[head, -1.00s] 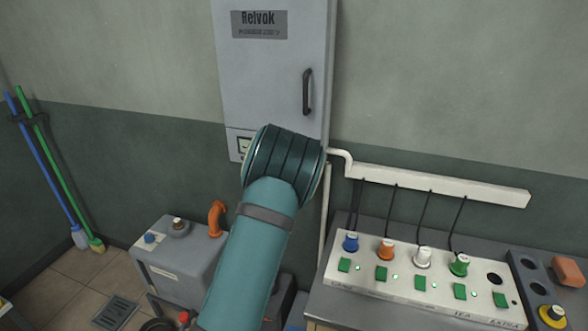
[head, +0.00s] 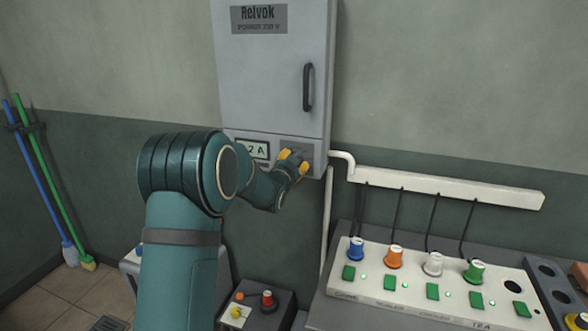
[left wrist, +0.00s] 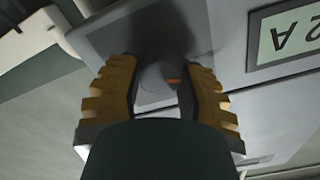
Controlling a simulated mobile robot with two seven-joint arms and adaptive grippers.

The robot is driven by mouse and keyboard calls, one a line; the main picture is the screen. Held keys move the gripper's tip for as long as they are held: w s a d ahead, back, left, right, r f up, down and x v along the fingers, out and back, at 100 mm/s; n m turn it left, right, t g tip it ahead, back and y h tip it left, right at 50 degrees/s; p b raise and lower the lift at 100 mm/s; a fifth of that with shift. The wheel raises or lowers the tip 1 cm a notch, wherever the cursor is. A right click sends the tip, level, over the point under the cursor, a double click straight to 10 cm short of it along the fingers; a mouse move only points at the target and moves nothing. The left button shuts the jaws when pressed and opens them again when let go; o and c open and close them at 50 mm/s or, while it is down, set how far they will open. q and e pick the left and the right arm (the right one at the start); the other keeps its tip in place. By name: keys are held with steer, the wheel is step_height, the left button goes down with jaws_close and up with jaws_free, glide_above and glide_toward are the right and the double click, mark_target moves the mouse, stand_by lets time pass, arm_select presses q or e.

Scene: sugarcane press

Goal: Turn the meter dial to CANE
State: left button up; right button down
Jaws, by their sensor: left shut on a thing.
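The meter dial (left wrist: 155,82) is a grey knob with an orange mark, on a darker plate low on the grey cabinet. In the left wrist view it sits between the two yellow fingers of my left gripper (left wrist: 160,85), which is shut on it. In the head view my left gripper (head: 294,163) is at the cabinet's lower right and hides most of the dial. The meter display (head: 254,150) left of it shows "2 A", its left part possibly covered. The display also shows in the left wrist view (left wrist: 288,38), upside down. Labels around the dial are not readable. My right gripper is not in view.
The cabinet (head: 275,75) has a closed door with a dark handle. A white panel (head: 400,285) with several coloured plugs and green switches stands at the right. A small dark box (head: 258,312) with a red knob is below. A cable duct runs along the wall.

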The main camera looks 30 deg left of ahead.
arm_select(q)
steer(key=shift+r+n, duration=0.25)
steer(key=shift+n, duration=0.65)
steer(key=o, duration=1.2)
steer(key=shift+f, duration=0.1)
steer(key=v, duration=1.2)
